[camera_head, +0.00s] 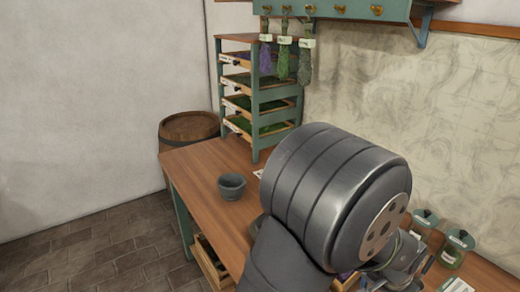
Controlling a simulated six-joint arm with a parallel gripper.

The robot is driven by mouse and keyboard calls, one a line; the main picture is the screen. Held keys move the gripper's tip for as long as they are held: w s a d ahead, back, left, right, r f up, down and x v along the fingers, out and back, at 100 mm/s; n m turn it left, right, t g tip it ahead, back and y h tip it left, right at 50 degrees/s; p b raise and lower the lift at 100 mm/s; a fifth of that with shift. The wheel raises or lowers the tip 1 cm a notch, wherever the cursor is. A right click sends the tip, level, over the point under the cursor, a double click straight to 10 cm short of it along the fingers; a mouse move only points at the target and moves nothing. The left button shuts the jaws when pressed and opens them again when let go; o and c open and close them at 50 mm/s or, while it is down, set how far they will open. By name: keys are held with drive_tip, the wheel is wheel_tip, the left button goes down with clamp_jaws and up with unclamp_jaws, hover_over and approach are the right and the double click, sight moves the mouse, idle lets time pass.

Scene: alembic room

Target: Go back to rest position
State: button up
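My dark grey arm fills the lower middle and right of the view, above the wooden workbench (190,163). Part of my gripper (405,268) shows at the lower right, past the arm's round end. The arm and the picture's lower edge hide much of it. I cannot tell whether its fingers are open or shut, or whether they hold anything.
A small grey mortar (231,193) stands on the bench left of my arm. A tiered rack (256,120) stands behind it. Lidded glass jars (454,251) stand at right. Herb bundles (283,65) hang below a wall cabinet (335,10). A barrel (189,126) stands behind the bench.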

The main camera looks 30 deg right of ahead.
idle(0.3)
wheel_tip(320, 180, down, 2)
drive_tip(key=shift+f, duration=0.15)
wheel_tip(320, 180, up, 12)
drive_tip(key=a, duration=0.2)
drive_tip(key=f, duration=0.4)
drive_tip(key=d+f, duration=0.1)
drive_tip(key=f, duration=0.3)
drive_tip(key=d+f, duration=0.1)
drive_tip(key=f, duration=0.3)
drive_tip(key=shift+f, duration=0.2)
drive_tip(key=r, duration=0.3)
drive_tip(key=s+r, duration=0.1)
drive_tip(key=r, duration=0.1)
drive_tip(key=shift+a, duration=0.15)
drive_tip(key=s+a+r, duration=0.6)
drive_tip(key=s+r, duration=0.1)
drive_tip(key=s, duration=0.3)
drive_tip(key=a+r+m, duration=0.1)
drive_tip(key=a+r, duration=0.3)
drive_tip(key=a, duration=0.3)
drive_tip(key=a+r, duration=0.4)
drive_tip(key=a, duration=0.4)
drive_tip(key=shift+w+d+f, duration=1.1)
drive_tip(key=shift+w+d, duration=0.05)
drive_tip(key=shift+d, duration=0.05)
drive_tip(key=shift+o, duration=0.4)
